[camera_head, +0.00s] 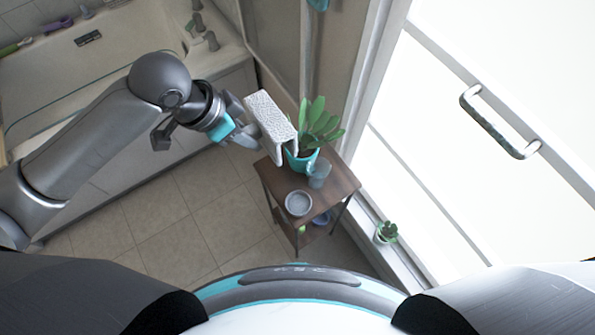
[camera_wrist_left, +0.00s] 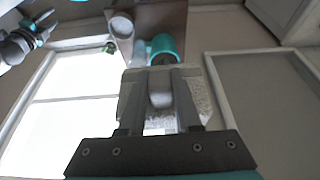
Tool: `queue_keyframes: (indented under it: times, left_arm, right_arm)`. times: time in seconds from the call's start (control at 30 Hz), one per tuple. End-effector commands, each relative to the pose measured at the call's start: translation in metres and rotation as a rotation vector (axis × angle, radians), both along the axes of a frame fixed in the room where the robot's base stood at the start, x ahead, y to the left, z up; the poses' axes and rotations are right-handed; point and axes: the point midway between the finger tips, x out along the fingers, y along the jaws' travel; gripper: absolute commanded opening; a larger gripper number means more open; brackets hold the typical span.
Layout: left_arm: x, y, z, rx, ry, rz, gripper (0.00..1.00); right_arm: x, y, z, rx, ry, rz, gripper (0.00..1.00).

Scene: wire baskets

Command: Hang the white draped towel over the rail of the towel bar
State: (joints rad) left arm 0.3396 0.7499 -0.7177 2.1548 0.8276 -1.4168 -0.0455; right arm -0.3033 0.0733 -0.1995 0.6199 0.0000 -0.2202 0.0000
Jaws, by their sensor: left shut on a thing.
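The white draped towel (camera_head: 270,118) is a folded, textured piece that hangs from my left gripper (camera_head: 246,132) in the head view, above the small table. My left gripper is shut on its near edge. In the left wrist view the towel (camera_wrist_left: 201,92) shows behind and between the two fingers (camera_wrist_left: 161,95). The metal towel bar (camera_head: 497,128) is on the white glazed panel at the right, well apart from the towel. My right gripper (camera_wrist_left: 40,28) seems to show small at the upper left of the left wrist view; its jaws are unclear.
A brown side table (camera_head: 336,183) holds a teal potted plant (camera_head: 318,125), a glass (camera_head: 319,172) and a grey bowl (camera_head: 298,203), close to the towel. A small plant (camera_head: 386,232) stands by the panel's foot. A bathtub (camera_head: 100,60) is at the left. Tiled floor (camera_head: 180,215) is clear.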

Motion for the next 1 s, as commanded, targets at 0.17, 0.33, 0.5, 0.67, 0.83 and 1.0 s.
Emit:
queue_keyframes:
  times: [0.17, 0.33, 0.5, 0.67, 0.83, 1.0]
  left_arm:
    - [0.0, -0.001, -0.01, -0.002, 0.001, -0.006, 0.0]
    - [-0.001, -0.001, -0.052, 0.0, 0.004, -0.005, 0.0]
    - [-0.001, -0.001, -0.098, -0.001, 0.003, -0.004, 0.0]
    - [-0.001, -0.001, -0.136, 0.0, 0.002, -0.003, 0.0]
    - [0.0, 0.0, -0.156, 0.0, -0.001, -0.005, 0.0]
    - [0.0, 0.0, -0.167, 0.0, -0.001, -0.004, 0.0]
  right_arm:
    - [0.0, 0.001, -0.004, 0.002, 0.0, 0.0, 0.5]
    - [0.0, 0.0, -0.019, 0.0, 0.0, 0.0, 0.5]
    - [0.0, -0.003, -0.034, -0.004, 0.0, 0.002, 0.5]
    - [0.001, -0.005, -0.047, -0.007, -0.002, 0.002, 0.5]
    - [0.002, -0.005, -0.053, -0.007, -0.002, 0.002, 0.5]
    - [0.003, -0.005, -0.057, -0.007, -0.005, 0.002, 0.5]
